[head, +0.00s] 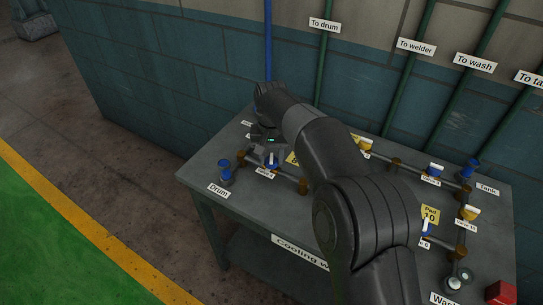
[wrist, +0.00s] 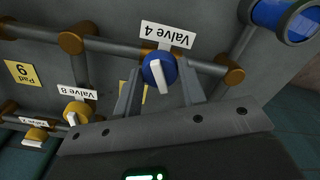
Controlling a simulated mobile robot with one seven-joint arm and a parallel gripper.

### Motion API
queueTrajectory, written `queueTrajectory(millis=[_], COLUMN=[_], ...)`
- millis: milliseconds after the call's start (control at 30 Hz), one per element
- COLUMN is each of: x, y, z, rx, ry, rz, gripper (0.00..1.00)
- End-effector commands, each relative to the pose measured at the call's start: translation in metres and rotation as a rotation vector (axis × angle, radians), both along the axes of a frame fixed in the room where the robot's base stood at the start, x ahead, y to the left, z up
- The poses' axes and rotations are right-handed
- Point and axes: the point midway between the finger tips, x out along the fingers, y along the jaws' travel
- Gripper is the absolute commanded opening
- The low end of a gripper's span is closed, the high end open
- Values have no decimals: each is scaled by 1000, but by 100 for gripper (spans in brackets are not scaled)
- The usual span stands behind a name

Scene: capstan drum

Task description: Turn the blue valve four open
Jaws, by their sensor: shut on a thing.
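The blue valve four (wrist: 160,72) has a round blue body with a white bar handle and sits on a grey pipe. In the wrist view the handle lies across the pipe, roughly square to it. The upside-down label Valve 4 (wrist: 167,36) is just above it. My gripper (wrist: 160,80) has one finger on each side of the valve and is shut on it. The exact contact points are hard to see. In the head view the valve (head: 270,164) shows just below my gripper (head: 269,156), partly covered.
A yellow valve eight (wrist: 77,112) is at lower left in the wrist view. A blue Drum fitting (head: 225,170) stands left of valve four. More pipes and valves, including a blue one (head: 436,169), lie right of my arm. The bench (head: 210,194) is against a wall.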

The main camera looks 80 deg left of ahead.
Motion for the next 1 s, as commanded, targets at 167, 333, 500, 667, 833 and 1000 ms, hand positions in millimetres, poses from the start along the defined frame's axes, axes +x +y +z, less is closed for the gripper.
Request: queueTrajectory(millis=[167,333,500,667,833,1000], x=[0,0,0,1,0,1], y=[0,0,0,0,0,0], z=[0,0,0,0,0,0], rx=[2,2,0,0,0,0], ry=[2,2,1,1,1,0], rz=[167,329,491,641,790,915], gripper=[15,15,15,15,15,15])
